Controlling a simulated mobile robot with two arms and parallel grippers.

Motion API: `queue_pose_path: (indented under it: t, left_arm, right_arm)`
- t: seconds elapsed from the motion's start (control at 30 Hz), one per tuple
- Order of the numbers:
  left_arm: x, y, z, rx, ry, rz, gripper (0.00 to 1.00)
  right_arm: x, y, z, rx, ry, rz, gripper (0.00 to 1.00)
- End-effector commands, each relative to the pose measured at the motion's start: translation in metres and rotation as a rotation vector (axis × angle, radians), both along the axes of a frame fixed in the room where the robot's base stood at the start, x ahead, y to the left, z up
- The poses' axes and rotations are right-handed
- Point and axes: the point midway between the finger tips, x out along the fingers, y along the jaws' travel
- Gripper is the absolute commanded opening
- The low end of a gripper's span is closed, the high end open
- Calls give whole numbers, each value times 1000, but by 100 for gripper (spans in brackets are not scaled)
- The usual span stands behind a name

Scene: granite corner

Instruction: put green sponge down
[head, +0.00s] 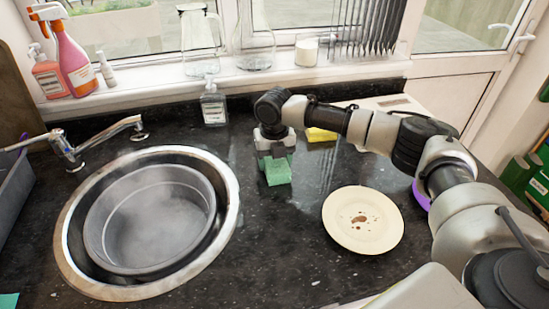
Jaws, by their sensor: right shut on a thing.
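The green sponge (278,173) is at the counter's middle, right of the sink and below the soap bottle in the picture. My right gripper (275,158) points down and is shut on the sponge's top, hiding part of it. The sponge is at or very close to the dark counter (290,240); I cannot tell whether it touches. My left gripper does not show.
A round sink (228,215) with a grey basin (160,222) lies left. A stained plate (363,219) lies right of the sponge. A yellow sponge (321,135) sits behind my arm. A soap bottle (213,103) stands at the back. Dark counter between sink and plate is clear.

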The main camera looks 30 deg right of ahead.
Motion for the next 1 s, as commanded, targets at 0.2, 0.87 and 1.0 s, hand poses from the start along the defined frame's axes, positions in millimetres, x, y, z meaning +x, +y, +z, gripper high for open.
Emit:
queue_pose_path:
  t: [0.2,0.87,1.0]
  left_arm:
    - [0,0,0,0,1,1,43]
    - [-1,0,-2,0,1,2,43]
    - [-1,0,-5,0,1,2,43]
  right_arm:
    - [0,0,0,0,0,0,38]
    - [1,0,9,1,-2,0,86]
    - [1,0,35,3,-5,1,86]
